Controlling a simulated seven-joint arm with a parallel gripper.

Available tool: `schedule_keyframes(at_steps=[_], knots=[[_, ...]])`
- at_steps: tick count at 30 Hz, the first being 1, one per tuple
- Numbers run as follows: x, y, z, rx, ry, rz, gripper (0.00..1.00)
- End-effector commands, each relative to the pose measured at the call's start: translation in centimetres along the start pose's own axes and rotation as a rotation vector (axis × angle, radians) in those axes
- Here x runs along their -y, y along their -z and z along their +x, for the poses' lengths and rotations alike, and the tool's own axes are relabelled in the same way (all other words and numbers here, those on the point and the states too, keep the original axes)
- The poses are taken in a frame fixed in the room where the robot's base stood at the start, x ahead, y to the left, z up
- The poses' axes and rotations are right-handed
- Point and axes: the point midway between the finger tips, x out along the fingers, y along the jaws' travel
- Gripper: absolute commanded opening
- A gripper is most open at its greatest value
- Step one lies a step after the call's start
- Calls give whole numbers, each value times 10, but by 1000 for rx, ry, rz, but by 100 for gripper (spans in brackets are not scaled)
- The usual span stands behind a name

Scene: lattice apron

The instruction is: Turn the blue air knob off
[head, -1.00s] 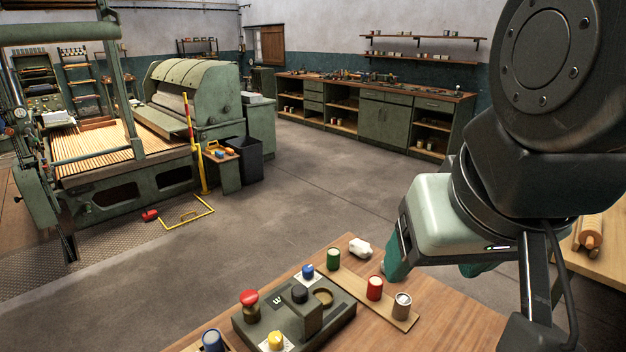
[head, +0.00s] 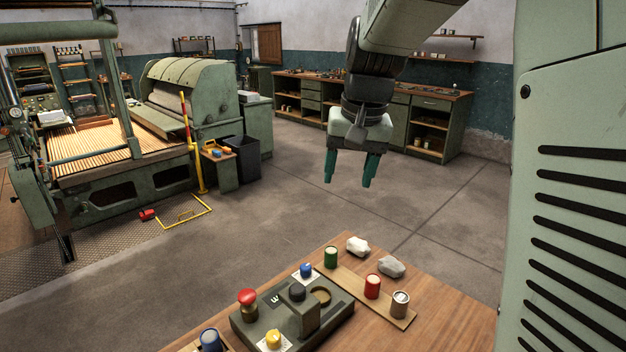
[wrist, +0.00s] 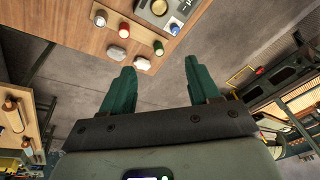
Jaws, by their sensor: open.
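The blue knob (head: 306,270) sits on a white label at the back corner of the dark control box (head: 328,337) on the wooden table. It also shows in the wrist view (wrist: 174,28), at the box's near edge. Its pointer direction is too small to tell. My gripper (head: 348,184) is open and empty, with teal fingers pointing down. It hangs in the air beyond the table's far edge, well above and apart from the knob. In the wrist view the open fingers (wrist: 158,85) are clear of everything.
The box also bears a red mushroom button (head: 247,298), a yellow knob (head: 274,339) and a black knob (head: 297,292) on a raised block. Green (head: 331,257), red (head: 372,286) and grey (head: 400,303) cylinders stand on a wooden strip beside it. Two pale lumps (head: 357,246) lie behind.

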Motion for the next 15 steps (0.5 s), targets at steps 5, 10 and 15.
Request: schedule_keyframes(at_steps=[5,10,15], knots=[[20,51,82,83,-27,5,61],[39,80,166,146,-62,-4,61],[53,88,235,189,-94,-21,61]])
